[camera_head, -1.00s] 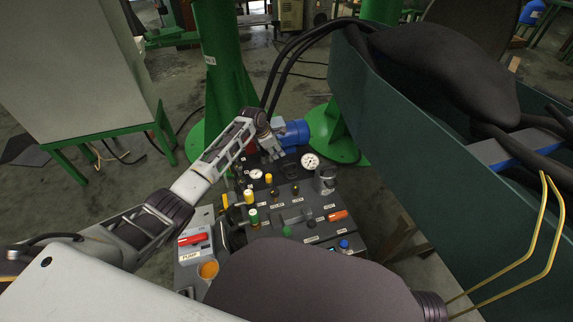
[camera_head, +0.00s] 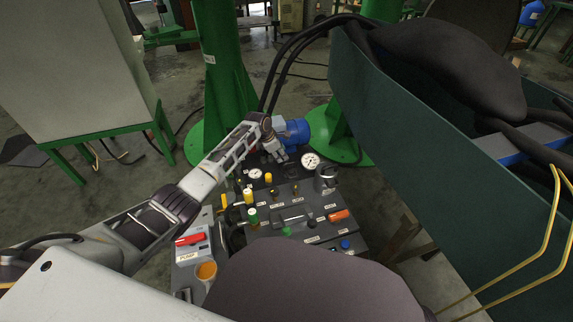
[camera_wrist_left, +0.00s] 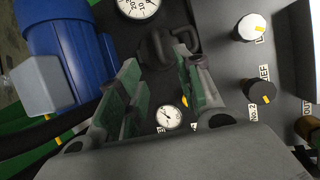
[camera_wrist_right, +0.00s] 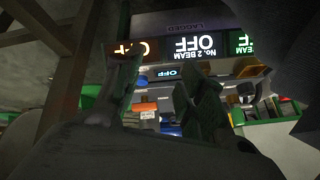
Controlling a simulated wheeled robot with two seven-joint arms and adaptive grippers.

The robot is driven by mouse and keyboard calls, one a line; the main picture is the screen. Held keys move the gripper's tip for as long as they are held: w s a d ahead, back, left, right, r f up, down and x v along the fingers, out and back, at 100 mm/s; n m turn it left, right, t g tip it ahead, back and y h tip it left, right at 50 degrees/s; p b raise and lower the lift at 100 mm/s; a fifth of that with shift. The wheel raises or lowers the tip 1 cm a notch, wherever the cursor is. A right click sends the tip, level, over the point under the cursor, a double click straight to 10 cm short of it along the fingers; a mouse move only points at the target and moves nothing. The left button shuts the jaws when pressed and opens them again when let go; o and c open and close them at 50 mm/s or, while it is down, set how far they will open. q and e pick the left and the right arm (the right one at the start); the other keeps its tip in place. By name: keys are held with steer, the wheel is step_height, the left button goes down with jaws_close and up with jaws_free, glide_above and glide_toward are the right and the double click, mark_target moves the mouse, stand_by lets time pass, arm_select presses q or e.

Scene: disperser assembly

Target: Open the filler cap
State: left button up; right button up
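The filler cap seems to be the black rounded part (camera_wrist_left: 157,46) with a loop-like piece beside it, in the left wrist view. It sits on the dark panel just beyond my left fingertips. My left gripper (camera_wrist_left: 158,70) is open, its green-padded fingers apart and pointing at this part; contact cannot be made out. In the head view my left gripper (camera_head: 279,148) is over the back of the control unit, beside the blue motor (camera_head: 295,132); the cap is hard to make out there. My right gripper (camera_wrist_right: 160,75) is open and empty in the right wrist view, facing lit OFF labels.
The control unit (camera_head: 318,228) carries gauges, knobs and a red-handled PUMP switch (camera_head: 190,239). An orange cup-like part (camera_head: 206,271) is at its front left. A green column (camera_head: 226,75) and black hoses stand behind. A long dark-green trough (camera_head: 420,130) bounds the right.

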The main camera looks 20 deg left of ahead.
mark_target(286, 164)
arm_select(q)
steer(key=shift+b+x, duration=2.8)
steer(key=shift+x, duration=1.7)
arm_select(e)
step_height(286, 164, down, 8)
steer(key=a+t+y, duration=0.1)
steer(key=shift+w+a+r+m, duration=0.2)
steer(key=shift+w+m, duration=0.1)
arm_select(q)
steer(key=shift+c, duration=0.2)
steer(key=shift+w, duration=0.1)
jaws_close()
